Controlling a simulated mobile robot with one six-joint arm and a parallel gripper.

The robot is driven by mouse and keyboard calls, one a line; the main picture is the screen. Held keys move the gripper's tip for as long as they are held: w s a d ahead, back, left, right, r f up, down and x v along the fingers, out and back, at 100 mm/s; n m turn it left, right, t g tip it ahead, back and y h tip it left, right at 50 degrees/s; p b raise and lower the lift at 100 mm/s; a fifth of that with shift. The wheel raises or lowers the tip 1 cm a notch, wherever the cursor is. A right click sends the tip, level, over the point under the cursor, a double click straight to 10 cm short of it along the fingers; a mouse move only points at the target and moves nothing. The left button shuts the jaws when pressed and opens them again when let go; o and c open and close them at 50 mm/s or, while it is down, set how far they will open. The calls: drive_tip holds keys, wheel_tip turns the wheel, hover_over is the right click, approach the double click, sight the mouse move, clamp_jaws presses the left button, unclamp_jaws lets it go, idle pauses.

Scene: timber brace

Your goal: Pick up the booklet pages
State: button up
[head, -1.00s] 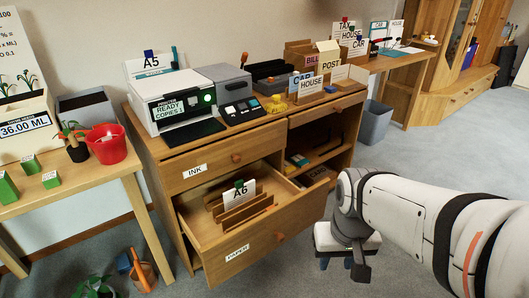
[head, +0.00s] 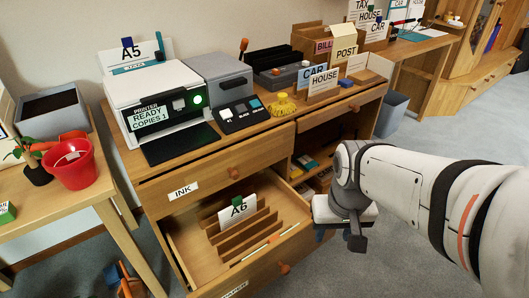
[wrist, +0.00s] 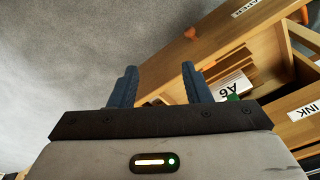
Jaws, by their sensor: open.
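My gripper (head: 340,232) hangs at the right of the open PAPER drawer in the head view. In the wrist view its two blue fingers (wrist: 160,88) are apart with nothing between them. White A6 sheets (head: 238,211) with a green clip stand among wooden dividers in the drawer (head: 195,262); they also show in the wrist view (wrist: 232,87), beyond the right finger. A printer (head: 158,100) on the cabinet reads "READY COPIES 1". White A5 sheets (head: 130,55) stand behind it. I cannot tell which sheets are the booklet pages.
The INK drawer (head: 215,175) above is shut. A control panel (head: 240,115), a yellow object (head: 282,103) and HOUSE and CAR cards (head: 322,82) stand on the cabinet top. A red pot (head: 70,165) is on the left table. Grey floor is clear at the right.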

drive_tip(key=shift+o, duration=0.7)
drive_tip(key=shift+w+a+r+p, duration=0.15)
drive_tip(key=shift+w+a+p, duration=0.05)
drive_tip(key=shift+w+p, duration=0.15)
drive_tip(key=shift+o, duration=0.7)
drive_tip(key=w+p, duration=0.1)
drive_tip(key=w+a+n+p, duration=0.1)
drive_tip(key=w, duration=0.1)
drive_tip(key=w+a+f+n+p, duration=0.1)
drive_tip(key=w+p, duration=0.1)
drive_tip(key=shift+a+g, duration=0.1)
drive_tip(key=shift+g, duration=0.2)
drive_tip(key=w+a+f+n+p, duration=0.1)
drive_tip(key=w+a+f+p, duration=0.1)
drive_tip(key=f, duration=0.1)
drive_tip(key=w+a+f+n+p, duration=0.1)
drive_tip(key=a+f+n+p, duration=0.1)
drive_tip(key=a+f+p, duration=0.1)
drive_tip(key=w+a+f+n+p, duration=0.1)
drive_tip(key=w+a+f+p, duration=0.1)
drive_tip(key=a+f, duration=0.1)
drive_tip(key=shift+w+n+g+p, duration=0.3)
drive_tip(key=shift+n, duration=0.1)
drive_tip(key=f, duration=0.2)
drive_tip(key=f+b, duration=0.1)
drive_tip(key=f, duration=0.2)
drive_tip(key=a+f, duration=0.1)
drive_tip(key=f, duration=0.2)
drive_tip(key=shift+f+b, duration=0.25)
drive_tip(key=shift+b, duration=0.15)
